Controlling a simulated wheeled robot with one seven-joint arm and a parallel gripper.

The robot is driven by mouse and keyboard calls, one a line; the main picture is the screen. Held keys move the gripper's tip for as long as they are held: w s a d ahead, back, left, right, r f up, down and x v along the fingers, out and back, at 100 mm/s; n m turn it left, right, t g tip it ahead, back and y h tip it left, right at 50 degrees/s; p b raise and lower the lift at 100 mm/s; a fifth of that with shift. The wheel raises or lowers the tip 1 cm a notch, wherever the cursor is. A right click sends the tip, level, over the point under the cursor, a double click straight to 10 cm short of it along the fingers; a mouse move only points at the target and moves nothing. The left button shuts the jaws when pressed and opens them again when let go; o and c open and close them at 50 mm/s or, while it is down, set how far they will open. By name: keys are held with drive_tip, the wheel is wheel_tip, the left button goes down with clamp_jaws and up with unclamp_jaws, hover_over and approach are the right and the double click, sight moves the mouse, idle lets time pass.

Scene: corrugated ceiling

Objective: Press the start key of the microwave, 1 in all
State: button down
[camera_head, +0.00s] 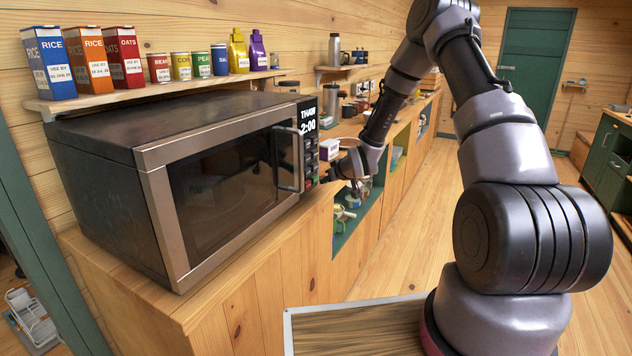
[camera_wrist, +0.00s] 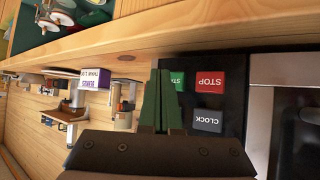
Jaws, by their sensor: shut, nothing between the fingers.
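The microwave (camera_head: 160,150) stands on the wooden counter with its door shut. Its display (camera_head: 308,121) reads THAW 2:00. In the wrist view its control panel (camera_wrist: 225,145) shows a red STOP key (camera_wrist: 209,81), a dark CLOCK key (camera_wrist: 207,121) and a green key (camera_wrist: 179,82) marked "ST", partly hidden by my fingers. My gripper (camera_head: 325,180) is by the lower end of the panel; in the wrist view its green fingers (camera_wrist: 163,72) are together and empty, overlapping the left part of the green key. I cannot tell whether the fingertips touch it.
A shelf (camera_head: 130,93) with boxes and tins runs above the microwave. A small white-and-purple box (camera_head: 328,149) stands on the counter behind my gripper. Open cubbies (camera_head: 345,225) sit below the counter edge. The floor (camera_head: 430,200) to the right is clear.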

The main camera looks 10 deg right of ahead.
drive_tip(key=shift+w+a, duration=0.1)
idle(0.3)
drive_tip(key=shift+w+a, duration=0.15)
drive_tip(key=shift+a, duration=0.1)
